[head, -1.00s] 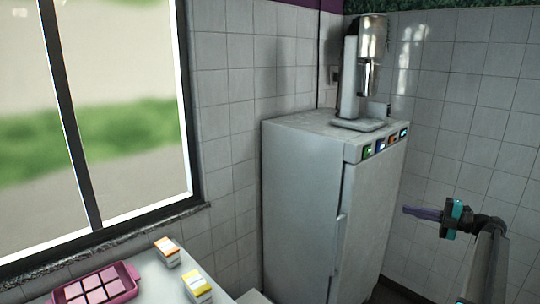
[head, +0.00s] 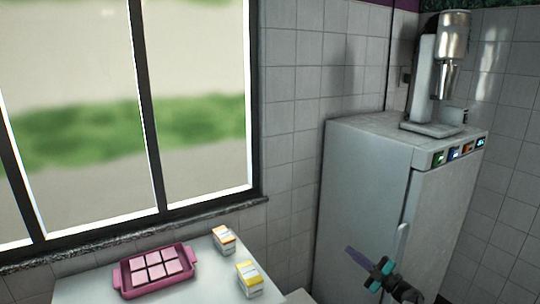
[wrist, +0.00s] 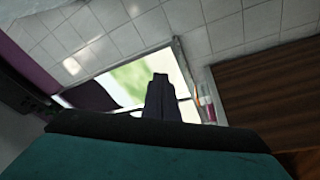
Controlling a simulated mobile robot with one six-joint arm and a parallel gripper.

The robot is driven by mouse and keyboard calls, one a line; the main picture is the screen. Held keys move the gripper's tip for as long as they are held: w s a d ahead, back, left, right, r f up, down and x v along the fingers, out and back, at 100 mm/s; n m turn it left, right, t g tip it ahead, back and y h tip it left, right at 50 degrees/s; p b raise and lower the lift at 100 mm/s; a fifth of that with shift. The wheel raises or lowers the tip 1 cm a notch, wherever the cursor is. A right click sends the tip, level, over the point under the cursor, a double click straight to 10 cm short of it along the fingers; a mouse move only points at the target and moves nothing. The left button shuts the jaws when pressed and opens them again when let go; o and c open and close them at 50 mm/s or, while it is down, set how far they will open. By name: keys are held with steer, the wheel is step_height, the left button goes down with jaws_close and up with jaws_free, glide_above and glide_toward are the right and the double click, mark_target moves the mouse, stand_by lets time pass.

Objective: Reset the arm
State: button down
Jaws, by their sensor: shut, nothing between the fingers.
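My gripper (head: 360,258) is at the lower right of the head view, in front of the fridge. Its purple fingers are together with nothing between them, pointing up and to the left, and its wrist has teal parts. In the wrist view the dark shut fingers (wrist: 161,98) stand in the middle, against the window. The gripper appears apart from the counter and its items.
A white counter (head: 85,290) at the lower left holds a pink tray (head: 122,279) of pink squares, an orange-white carton (head: 224,241) and a yellow-white carton (head: 249,279). A white fridge (head: 365,180) with a mixer-like machine (head: 452,60) on top stands right. A window (head: 200,110) is behind.

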steer(key=s+a+f+m+t+h, duration=0.1)
steer(key=a+f+m+h, duration=0.35)
steer(key=f, duration=0.45)
steer(key=a+f+m+h, duration=0.4)
steer(key=a+f+m, duration=0.15)
steer(key=f, duration=0.35)
steer(key=s+a+f+m+g+h, duration=0.2)
steer(key=s+f+m+g+h, duration=0.35)
steer(key=s+f, duration=1)
steer(key=s+f+m+g+h+b, duration=0.1)
steer(key=s+f+m+g, duration=0.1)
steer(key=s+f+g, duration=0.55)
steer(key=s+a+m+g+y, duration=0.1)
steer(key=s+g, duration=0.8)
steer(key=s, duration=2)
steer(key=shift+s+a+r+m, duration=0.35)
steer(key=shift+a+m, duration=0.4)
